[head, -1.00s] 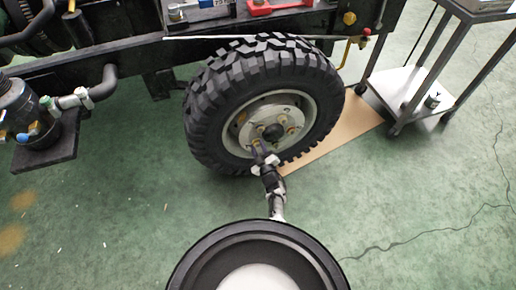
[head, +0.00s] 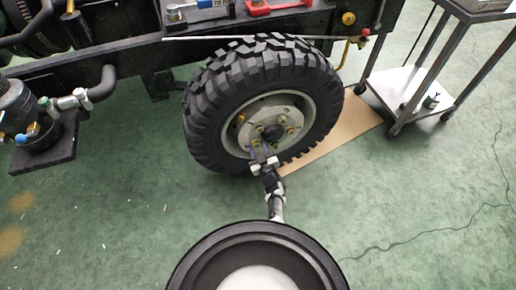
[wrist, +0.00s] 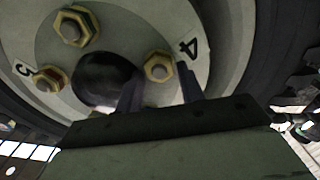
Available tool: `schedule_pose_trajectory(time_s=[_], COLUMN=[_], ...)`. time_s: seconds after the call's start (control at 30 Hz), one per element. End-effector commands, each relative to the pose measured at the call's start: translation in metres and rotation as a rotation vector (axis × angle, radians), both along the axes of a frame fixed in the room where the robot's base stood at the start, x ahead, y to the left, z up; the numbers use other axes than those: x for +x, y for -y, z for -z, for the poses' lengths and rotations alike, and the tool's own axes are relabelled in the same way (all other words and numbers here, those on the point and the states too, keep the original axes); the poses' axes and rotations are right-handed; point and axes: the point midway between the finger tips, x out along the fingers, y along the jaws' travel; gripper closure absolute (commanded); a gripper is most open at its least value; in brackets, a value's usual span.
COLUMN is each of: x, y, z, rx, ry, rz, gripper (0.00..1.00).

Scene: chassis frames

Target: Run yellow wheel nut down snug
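The wheel (head: 215,105) stands upright under the dark chassis, its pale hub facing me with several yellowish nuts around a dark centre cap (head: 272,132). My gripper (head: 263,152) is at the lower part of the hub. In the wrist view, a yellow wheel nut (wrist: 158,67) beside the painted "4" shows between and beyond the two fingertips (wrist: 160,82). The fingers are apart, and I cannot tell whether either touches the nut. Another yellow nut (wrist: 51,78) is by the "3", and one more (wrist: 74,27) is at upper left. The dark cap (wrist: 106,80) is left of the fingers.
A metal cart (head: 425,85) stands right of the wheel. A brown board (head: 335,142) lies on the green floor under the tyre's right side. A dark cylindrical unit (head: 30,125) is at the left. The floor in front is mostly clear.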

Motion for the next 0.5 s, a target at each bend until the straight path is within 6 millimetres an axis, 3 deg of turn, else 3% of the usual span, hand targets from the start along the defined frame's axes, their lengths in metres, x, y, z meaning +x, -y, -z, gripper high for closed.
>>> schedule_pose_trajectory(time_s=[0.23, 0.5], x=[-0.019, -0.078], y=[0.007, 0.027], z=[-0.004, -0.005], rx=[0.001, 0.002], ry=[-0.002, -0.003], rz=[0.002, 0.006], gripper=[0.62, 0.62])
